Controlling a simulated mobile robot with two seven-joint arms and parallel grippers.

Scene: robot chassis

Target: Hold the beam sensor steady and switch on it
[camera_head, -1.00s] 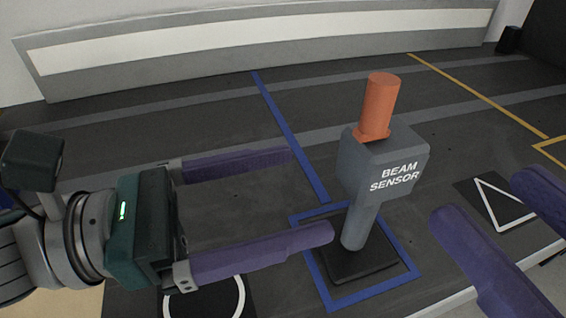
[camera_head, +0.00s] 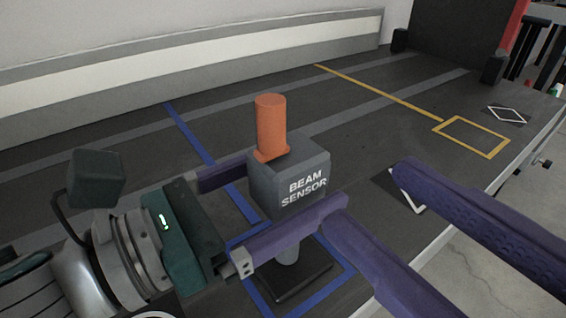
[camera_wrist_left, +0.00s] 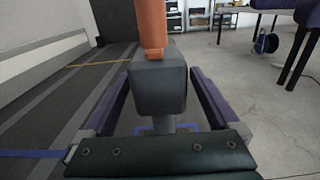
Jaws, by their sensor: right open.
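The beam sensor (camera_head: 290,180) is a grey block with white lettering and an orange cylinder (camera_head: 271,125) on top. It stands upright on a post and a dark square base (camera_head: 298,282) inside a blue outline. My left gripper (camera_head: 297,184) is around the block, one purple finger on the near side and one on the far side, partly hidden. In the left wrist view the block (camera_wrist_left: 158,88) sits between the fingers, with narrow gaps showing, so the gripper looks open. My right gripper (camera_head: 364,198) is open and empty, just right of the sensor. No separate switch is clearly visible.
The dark table (camera_head: 330,115) carries blue and yellow tape lines and a yellow rectangle (camera_head: 471,137). A white diamond mark (camera_head: 508,114) lies at the far right. A low grey-and-white wall (camera_head: 200,70) runs along the back. The table behind the sensor is clear.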

